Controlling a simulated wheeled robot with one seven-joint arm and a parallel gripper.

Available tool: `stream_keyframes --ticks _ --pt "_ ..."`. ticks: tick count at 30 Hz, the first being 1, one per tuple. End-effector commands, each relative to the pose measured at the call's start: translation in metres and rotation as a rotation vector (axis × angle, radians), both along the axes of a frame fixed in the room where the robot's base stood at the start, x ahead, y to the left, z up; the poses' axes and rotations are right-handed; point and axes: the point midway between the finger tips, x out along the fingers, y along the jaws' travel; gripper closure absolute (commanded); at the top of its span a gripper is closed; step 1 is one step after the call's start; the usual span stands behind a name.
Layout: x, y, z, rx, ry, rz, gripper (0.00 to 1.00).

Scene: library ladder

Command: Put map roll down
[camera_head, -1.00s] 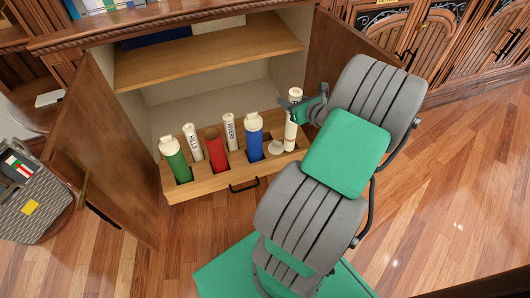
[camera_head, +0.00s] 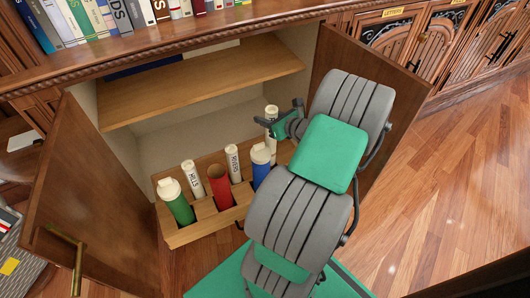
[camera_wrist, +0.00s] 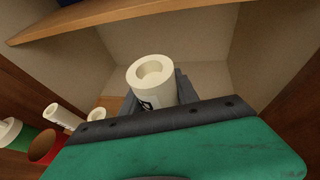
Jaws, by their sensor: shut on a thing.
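A white map roll (camera_head: 271,112) stands upright at the right end of a wooden rack (camera_head: 205,235) in the open cabinet. My gripper (camera_head: 271,123) is shut on its upper part. The roll's hollow end shows between the jaws in the wrist view (camera_wrist: 152,72), with dark lettering partly hidden. Its lower end is hidden by my arm and the blue tube, so I cannot tell whether it rests in a slot. The rack also holds a roll labelled HILLS (camera_head: 193,178) and one labelled RIVERS (camera_head: 233,163).
Green (camera_head: 178,204), red (camera_head: 220,188) and blue (camera_head: 261,166) tubes stand in the rack. A shelf (camera_head: 200,80) crosses the cabinet above. Open doors flank it, left (camera_head: 95,190) and right (camera_head: 350,55). Floor is clear at right.

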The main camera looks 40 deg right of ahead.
Motion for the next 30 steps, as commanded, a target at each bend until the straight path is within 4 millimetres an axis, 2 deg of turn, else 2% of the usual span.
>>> stream_keyframes --ticks 1,3,11,16,28,29,30 --pt "0.000 0.000 -0.026 0.003 0.000 -0.001 1.00" --pt "0.000 0.000 -0.045 0.002 0.000 -0.001 1.00" --pt "0.000 0.000 -0.077 0.000 -0.001 0.000 1.00" --pt "0.000 0.000 -0.113 -0.001 -0.001 0.001 1.00" --pt "0.001 0.000 -0.119 -0.001 -0.001 0.001 1.00" --pt "0.001 0.000 -0.118 -0.001 -0.001 0.001 0.62" --pt "0.001 0.000 -0.118 -0.001 -0.001 0.001 0.59"
